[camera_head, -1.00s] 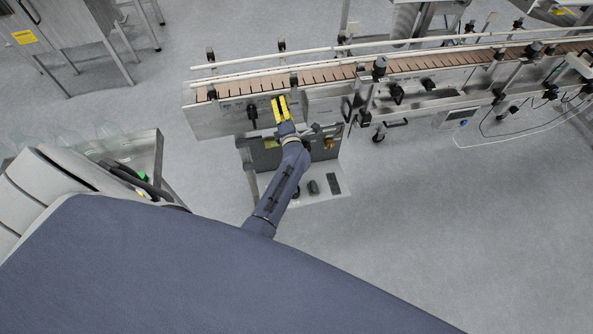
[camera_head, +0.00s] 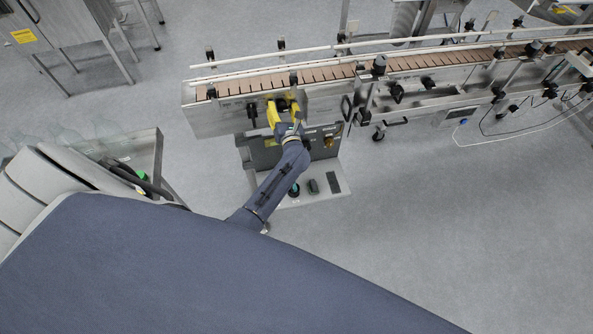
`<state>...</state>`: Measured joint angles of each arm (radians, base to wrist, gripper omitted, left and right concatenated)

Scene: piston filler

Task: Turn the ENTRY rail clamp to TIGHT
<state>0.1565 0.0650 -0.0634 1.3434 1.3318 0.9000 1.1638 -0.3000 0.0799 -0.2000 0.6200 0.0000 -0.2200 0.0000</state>
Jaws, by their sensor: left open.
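The conveyor's near side panel (camera_head: 325,103) carries black knobs; labels are too small to read, so I cannot tell which is marked ENTRY. One dark knob (camera_head: 283,104) sits between the yellow fingers of my left gripper (camera_head: 284,109), which is open at the panel's left part. I cannot tell whether the fingers touch this knob. Another black knob (camera_head: 252,111) is just left of the gripper. A further black knob (camera_head: 397,92) is farther right. My right gripper is not in view.
The conveyor belt (camera_head: 330,73) with its guide rails runs above the panel. A grey cabinet with a base plate (camera_head: 318,198) stands below, partly behind my left arm. A metal-framed cart (camera_head: 158,160) is at left. The floor at lower right is clear.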

